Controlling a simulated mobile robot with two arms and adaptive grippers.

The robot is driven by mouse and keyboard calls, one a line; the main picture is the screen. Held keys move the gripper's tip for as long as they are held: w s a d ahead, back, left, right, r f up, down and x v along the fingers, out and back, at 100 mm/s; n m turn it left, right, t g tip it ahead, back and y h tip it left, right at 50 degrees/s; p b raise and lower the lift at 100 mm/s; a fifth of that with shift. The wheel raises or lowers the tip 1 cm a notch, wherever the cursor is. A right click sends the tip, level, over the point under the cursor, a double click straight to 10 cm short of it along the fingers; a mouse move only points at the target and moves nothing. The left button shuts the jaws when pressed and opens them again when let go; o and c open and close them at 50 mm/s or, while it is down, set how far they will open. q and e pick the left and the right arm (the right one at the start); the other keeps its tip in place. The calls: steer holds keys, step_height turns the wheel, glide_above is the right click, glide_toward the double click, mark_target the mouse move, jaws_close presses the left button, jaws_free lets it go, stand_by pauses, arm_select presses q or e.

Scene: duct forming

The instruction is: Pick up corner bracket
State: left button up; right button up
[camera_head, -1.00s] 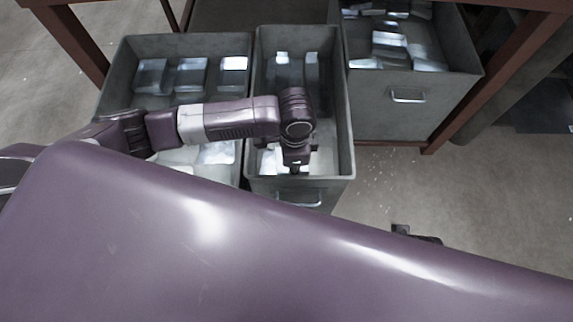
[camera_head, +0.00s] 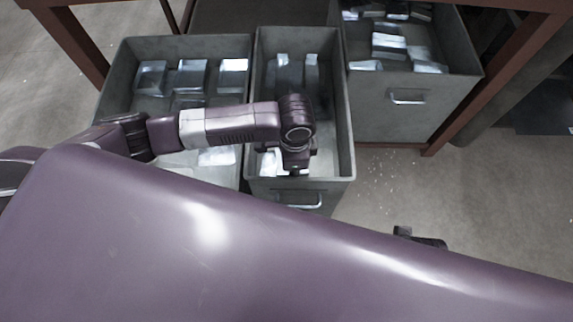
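Shiny metal pieces lie in the middle grey bin (camera_head: 349,140), and I cannot tell which of them is a corner bracket. Two upright pieces, a left one (camera_head: 283,72) and a right one (camera_head: 312,72), stand towards the back. A bright piece (camera_head: 267,164) lies near the front, just left of my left gripper (camera_head: 294,171). That gripper points down inside the front part of the bin. Its fingers are small and dark, and I cannot see whether they hold anything. A dark part at the lower right looks like my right gripper (camera_head: 418,238), mostly hidden behind my purple body.
A left grey bin (camera_head: 117,72) holds several metal pieces, partly covered by my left arm. A right grey bin (camera_head: 440,105) with more pieces stands under a red-brown frame (camera_head: 485,75). The floor (camera_head: 385,180) right of the middle bin is open, with small bright specks.

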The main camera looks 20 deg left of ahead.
arm_select(q)
jaws_close()
arm_select(e)
steer(key=shift+w+f, duration=0.1)
steer(key=shift+f, duration=0.1)
steer(key=shift+a, duration=0.1)
stand_by(0.3)
